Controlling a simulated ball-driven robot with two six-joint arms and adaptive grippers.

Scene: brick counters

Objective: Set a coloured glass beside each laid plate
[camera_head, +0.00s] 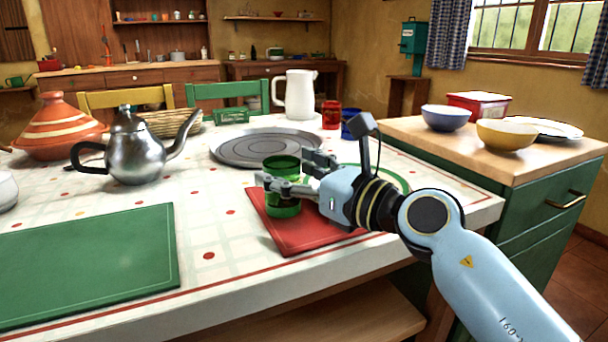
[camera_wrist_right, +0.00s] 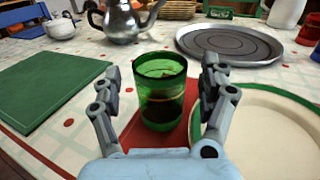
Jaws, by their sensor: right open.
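A green glass (camera_head: 283,206) stands upright on the red placemat (camera_head: 309,241). My right gripper (camera_head: 286,171) is open, one finger on either side of the glass. In the right wrist view the glass (camera_wrist_right: 160,95) is between the fingers, with gaps on both sides. A cream plate with a green rim (camera_wrist_right: 262,130) is just right of the glass; in the head view my gripper hides most of it. A red glass (camera_head: 331,115) and a blue glass (camera_head: 352,126), partly hidden by my wrist, stand farther back. My left gripper is not in view.
A green placemat (camera_head: 90,262) lies bare at the left. A silver teapot (camera_head: 133,155), a tagine (camera_head: 62,130), a grey round tray (camera_head: 262,147) and a white pitcher (camera_head: 298,95) stand behind. A green cabinet (camera_head: 540,205) with bowls adjoins at right.

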